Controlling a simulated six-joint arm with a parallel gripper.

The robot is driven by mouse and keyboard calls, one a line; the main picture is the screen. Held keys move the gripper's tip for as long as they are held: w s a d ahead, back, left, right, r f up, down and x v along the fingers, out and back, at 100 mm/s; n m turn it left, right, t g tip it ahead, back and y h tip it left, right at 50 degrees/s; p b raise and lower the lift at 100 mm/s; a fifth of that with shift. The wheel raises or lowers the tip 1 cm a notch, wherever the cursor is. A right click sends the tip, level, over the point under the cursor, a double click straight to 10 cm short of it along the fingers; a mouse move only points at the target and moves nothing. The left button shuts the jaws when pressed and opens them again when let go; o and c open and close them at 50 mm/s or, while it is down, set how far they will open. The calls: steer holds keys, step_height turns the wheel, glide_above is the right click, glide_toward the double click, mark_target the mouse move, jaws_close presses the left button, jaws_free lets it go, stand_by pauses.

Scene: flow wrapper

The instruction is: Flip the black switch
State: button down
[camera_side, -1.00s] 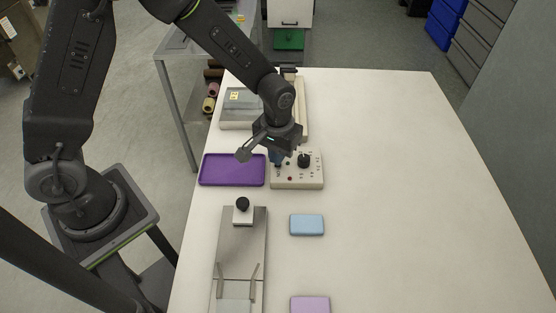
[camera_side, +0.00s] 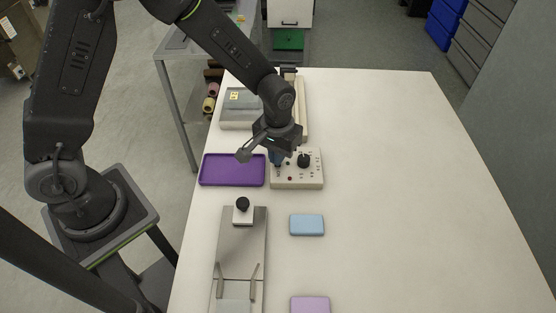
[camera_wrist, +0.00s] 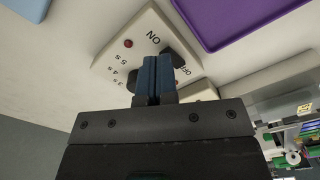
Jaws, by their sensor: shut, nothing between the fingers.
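The control box (camera_side: 312,183) is a cream panel on the table with a black knob (camera_side: 304,160) and small red lights. In the wrist view the panel (camera_wrist: 112,58) shows ON and OFF marks and a black switch (camera_wrist: 184,58) between them, partly hidden by my fingers. My gripper (camera_side: 277,160) is over the left part of the box in the side view. In the wrist view its blue fingers (camera_wrist: 156,75) are shut together with nothing between them, right beside the black switch. I cannot tell whether they touch it.
A purple tray (camera_side: 232,183) lies left of the box. A metal slide with a black-knobbed block (camera_side: 243,215) is in front, with a blue pack (camera_side: 307,225) and a lilac pack (camera_side: 310,304) to its right. A grey machine (camera_side: 240,120) stands behind. The table's right side is clear.

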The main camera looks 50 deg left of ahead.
steer(key=shift+f, duration=1.35)
steer(key=shift+r, duration=3.05)
steer(key=shift+r, duration=0.15)
step_height(320, 180, up, 6)
steer(key=r+t, duration=0.1)
glide_above(277, 171)
steer(key=s+a, duration=0.2)
steer(key=s+a+r+m+t, duration=0.1)
steer(key=s+a+r+t, duration=0.15)
steer(key=s+r, duration=0.35)
steer(key=s+a+r+m+t, duration=0.2)
steer(key=s+r, duration=0.4)
steer(key=s, duration=0.3)
steer(key=shift+s+a+r, duration=0.15)
steer(key=shift+a+r, duration=0.15)
steer(key=shift+a, duration=0.45)
